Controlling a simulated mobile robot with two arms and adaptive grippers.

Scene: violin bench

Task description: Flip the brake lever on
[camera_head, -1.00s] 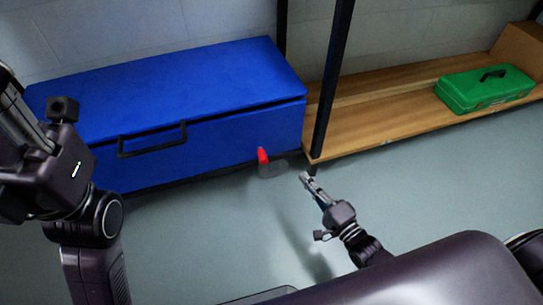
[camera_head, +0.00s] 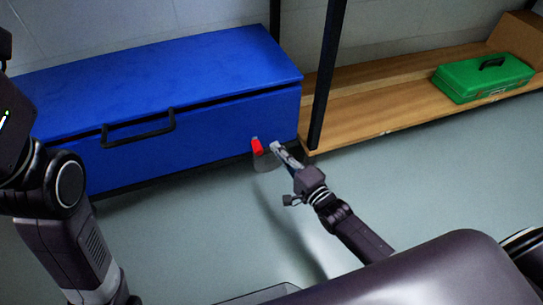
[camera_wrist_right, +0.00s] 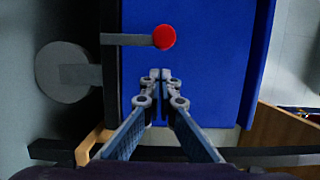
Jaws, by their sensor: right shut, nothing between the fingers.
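The brake lever has a red tip (camera_head: 257,146) and stands in front of the right end of the blue chest, low near the floor. My right gripper (camera_head: 276,147) is shut and empty, just right of the red tip in the head view. In the right wrist view its fingertips (camera_wrist_right: 160,75) are below the knob, with a gap between. My left gripper is out of view; only my left arm shows.
The blue chest (camera_head: 200,75) with a black handle (camera_head: 138,131) stands along the wall. A black post (camera_head: 325,80) rises at its right. A wooden shelf (camera_head: 370,110) there holds a green toolbox (camera_head: 484,78).

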